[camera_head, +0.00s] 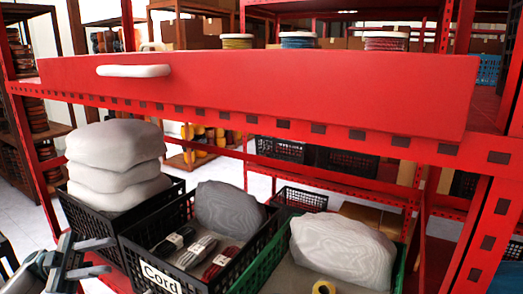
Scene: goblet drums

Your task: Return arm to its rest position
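My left gripper (98,257) is at the lower left corner of the head view, with its two dark fingers apart and nothing visible between them. It is in front of the black crate (150,204) with the stacked white sacks, at the front of the lower red shelf. I cannot tell whether it touches the crate. Part of my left arm shows at the bottom left edge. My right gripper and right arm are not in view.
A middle black crate labelled "Cord" (160,278) holds cord bundles (188,257) and a grey sack (228,206). A green crate (262,268) holds a pale sack (343,250). A red shelf beam (260,95) crosses above; a post (490,235) stands right.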

